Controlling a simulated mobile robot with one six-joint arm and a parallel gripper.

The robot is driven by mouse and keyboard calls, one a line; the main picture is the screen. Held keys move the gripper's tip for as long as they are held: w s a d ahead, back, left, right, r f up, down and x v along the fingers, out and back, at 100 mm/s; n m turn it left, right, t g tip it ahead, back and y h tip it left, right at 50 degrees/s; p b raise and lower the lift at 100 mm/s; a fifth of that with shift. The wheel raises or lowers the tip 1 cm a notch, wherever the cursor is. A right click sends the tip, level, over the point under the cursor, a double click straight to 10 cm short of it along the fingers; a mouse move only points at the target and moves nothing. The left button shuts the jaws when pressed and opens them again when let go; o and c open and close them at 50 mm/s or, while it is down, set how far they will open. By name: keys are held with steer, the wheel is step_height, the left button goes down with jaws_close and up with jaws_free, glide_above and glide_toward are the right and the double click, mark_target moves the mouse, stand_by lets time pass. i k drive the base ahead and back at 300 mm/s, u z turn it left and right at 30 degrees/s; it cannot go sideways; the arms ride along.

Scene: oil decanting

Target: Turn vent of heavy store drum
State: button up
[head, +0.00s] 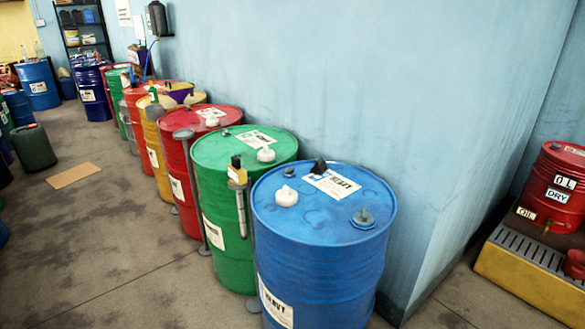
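A blue drum (330,265) with a white label reading HEAVY stands upright in the right foreground against the wall. A second HEAVY label lies on its lid. The lid carries a white round cap (286,196) at the left, a small grey cap (289,171) behind it, a black wedge-shaped piece (320,166) at the back and a grey-green knob (363,217) at the right. I cannot tell for certain which of these is the vent, or how it is turned. My gripper is not in view.
A green drum (245,150) stands close beside the blue one, with a red drum (180,160) and several others in a row behind. A red OIL DRY drum (556,190) stands on a yellow grated platform (530,280) at right. The floor at left is mostly clear.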

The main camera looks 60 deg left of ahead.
mark_target(288, 171)
steer(key=z, duration=0.15)
steer(key=k, duration=0.95)
steer(key=u, duration=2.4)
steer(key=i, duration=0.4)
steer(key=z, duration=0.05)
